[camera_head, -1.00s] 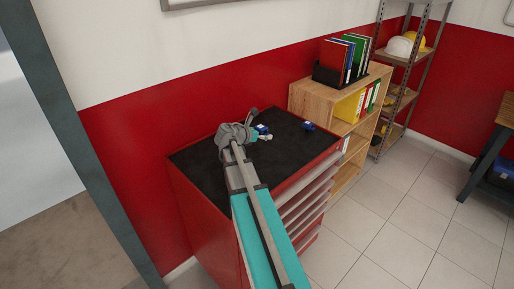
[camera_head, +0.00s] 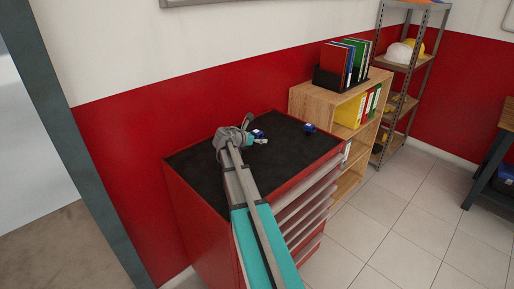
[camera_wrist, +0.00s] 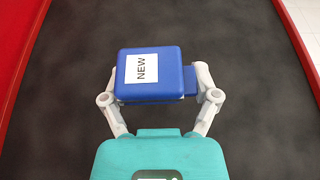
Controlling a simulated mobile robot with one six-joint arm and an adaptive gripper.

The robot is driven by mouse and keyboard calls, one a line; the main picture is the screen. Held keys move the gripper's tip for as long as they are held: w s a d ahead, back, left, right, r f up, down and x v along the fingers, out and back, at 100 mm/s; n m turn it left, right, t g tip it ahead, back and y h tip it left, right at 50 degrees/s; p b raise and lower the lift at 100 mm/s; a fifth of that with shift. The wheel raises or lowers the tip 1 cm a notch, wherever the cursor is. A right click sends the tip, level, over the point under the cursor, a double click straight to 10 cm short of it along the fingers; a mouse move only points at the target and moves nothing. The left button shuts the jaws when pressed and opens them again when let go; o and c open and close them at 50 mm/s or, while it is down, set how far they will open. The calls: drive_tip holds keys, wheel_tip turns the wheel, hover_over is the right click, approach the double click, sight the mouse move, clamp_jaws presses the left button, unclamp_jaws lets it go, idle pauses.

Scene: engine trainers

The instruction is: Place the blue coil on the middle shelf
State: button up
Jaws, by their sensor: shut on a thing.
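My gripper (camera_wrist: 157,96) is shut on a blue coil (camera_wrist: 172,88), a rounded block with a white "NEW" label and a small tab on its right side. The fingers press it from left and right. In the head view the held coil (camera_head: 258,133) is small, with my gripper (camera_head: 261,140) over the black top of a red cabinet. I cannot tell its exact height above that top. A wooden shelf unit (camera_head: 300,97) and a metal rack (camera_head: 397,66) stand beyond; which one has the task's middle shelf is not clear.
A second small blue part (camera_head: 310,128) lies near the far edge of the red drawer cabinet (camera_head: 196,222). Binders (camera_head: 343,60) stand on the wooden unit. Helmets (camera_head: 399,52) sit on the metal rack. A table (camera_head: 493,150) is at right. The tiled floor between is clear.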

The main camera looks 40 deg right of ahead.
sight(258, 150)
drive_tip(key=shift+w+d+f+b, duration=0.2)
drive_tip(key=shift+w+f+b, duration=0.25)
drive_tip(key=shift+f+b, duration=1.55)
drive_tip(key=shift+f, duration=0.15)
drive_tip(key=o, duration=1.1)
drive_tip(key=shift+r, duration=0.25)
drive_tip(key=p+v, duration=0.4)
drive_tip(key=v, duration=0.6)
drive_tip(key=shift+a+r, duration=0.15)
drive_tip(key=shift+a, duration=0.05)
drive_tip(key=shift+p+v, duration=0.3)
drive_tip(key=shift+v, duration=0.5)
